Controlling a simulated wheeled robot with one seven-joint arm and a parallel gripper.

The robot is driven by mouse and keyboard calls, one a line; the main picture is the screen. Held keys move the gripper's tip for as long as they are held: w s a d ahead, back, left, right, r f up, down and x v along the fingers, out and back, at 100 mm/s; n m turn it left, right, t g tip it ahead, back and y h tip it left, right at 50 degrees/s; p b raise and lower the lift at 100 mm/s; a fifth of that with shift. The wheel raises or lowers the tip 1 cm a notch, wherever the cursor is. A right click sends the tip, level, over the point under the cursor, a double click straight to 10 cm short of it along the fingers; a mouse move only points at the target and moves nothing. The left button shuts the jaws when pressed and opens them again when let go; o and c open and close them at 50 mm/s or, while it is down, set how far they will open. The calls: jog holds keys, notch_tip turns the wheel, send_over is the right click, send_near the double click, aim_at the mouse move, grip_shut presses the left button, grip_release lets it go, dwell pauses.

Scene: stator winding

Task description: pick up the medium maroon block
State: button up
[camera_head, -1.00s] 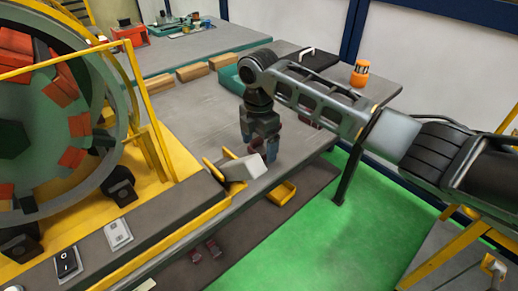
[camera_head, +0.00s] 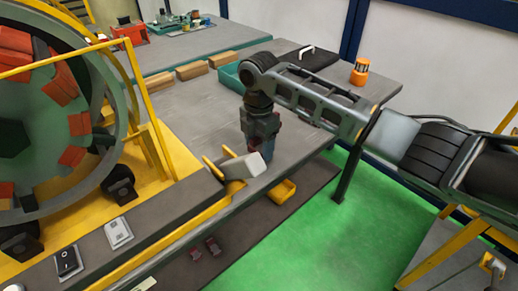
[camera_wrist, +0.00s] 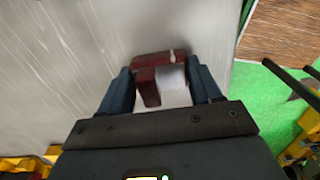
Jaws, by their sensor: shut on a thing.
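My gripper (camera_head: 262,152) points down over the near edge of the grey table. In the wrist view my gripper (camera_wrist: 163,82) has its two blue-grey fingers on either side of a maroon block (camera_wrist: 148,88) and is shut on it. The block looks L-shaped or bent, with a bar (camera_wrist: 150,62) across the far side. A pale patch shows beside it between the fingers. In the head view the block is mostly hidden by the fingers. I cannot tell whether it touches the table.
A pale grey block-shaped part with yellow edges (camera_head: 243,167) stands just left of my gripper. The round stator (camera_head: 75,125) fills the left. A teal tray (camera_head: 230,75), tan blocks (camera_head: 192,71) and an orange container (camera_head: 360,72) are at the back. The table's middle is clear.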

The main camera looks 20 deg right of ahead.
jog(key=c, duration=0.4)
jog(key=shift+r, duration=0.1)
